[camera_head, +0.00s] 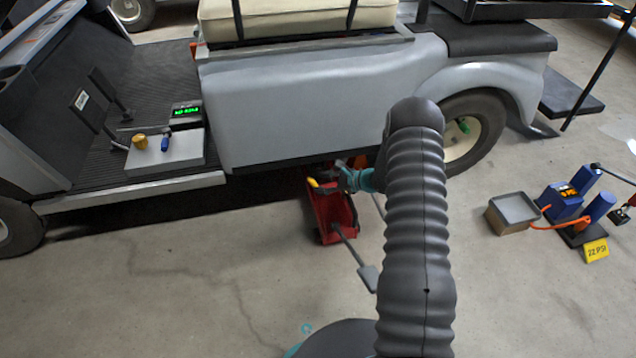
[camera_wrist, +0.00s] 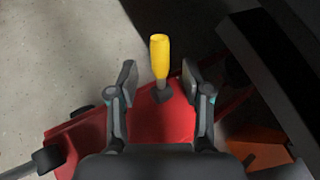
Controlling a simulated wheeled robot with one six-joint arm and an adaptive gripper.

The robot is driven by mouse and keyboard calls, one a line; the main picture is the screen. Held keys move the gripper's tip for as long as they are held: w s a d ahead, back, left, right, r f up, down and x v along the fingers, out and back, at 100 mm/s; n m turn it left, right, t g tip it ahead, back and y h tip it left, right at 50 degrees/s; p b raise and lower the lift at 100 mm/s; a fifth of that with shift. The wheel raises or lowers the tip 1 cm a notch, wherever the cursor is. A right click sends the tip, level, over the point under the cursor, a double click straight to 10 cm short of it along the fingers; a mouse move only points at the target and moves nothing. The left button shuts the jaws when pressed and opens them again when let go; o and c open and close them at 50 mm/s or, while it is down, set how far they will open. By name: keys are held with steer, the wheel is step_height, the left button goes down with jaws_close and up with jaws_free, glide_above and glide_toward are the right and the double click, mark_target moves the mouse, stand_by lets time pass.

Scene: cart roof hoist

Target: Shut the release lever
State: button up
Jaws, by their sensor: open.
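The release lever (camera_wrist: 160,58) has a yellow grip and a dark base on the red jack (camera_wrist: 160,122). In the wrist view it stands up between the two spread fingers of my gripper (camera_wrist: 157,78), with a gap on each side. My gripper is open and holds nothing. In the head view the red jack (camera_head: 330,222) sits on the floor at the cart's side, and the yellow lever grip (camera_head: 322,186) shows at its top beside my gripper (camera_head: 337,180). My arm hides part of the jack's right side.
The grey cart (camera_head: 290,110) stands just behind the jack, its lower edge close to my gripper. A grey pedal (camera_head: 369,278) sticks out in front. A blue pump (camera_head: 565,202) and a grey tray (camera_head: 513,210) stand at the right. The floor at front left is clear.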

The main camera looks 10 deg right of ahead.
steer(key=shift+v, duration=2.55)
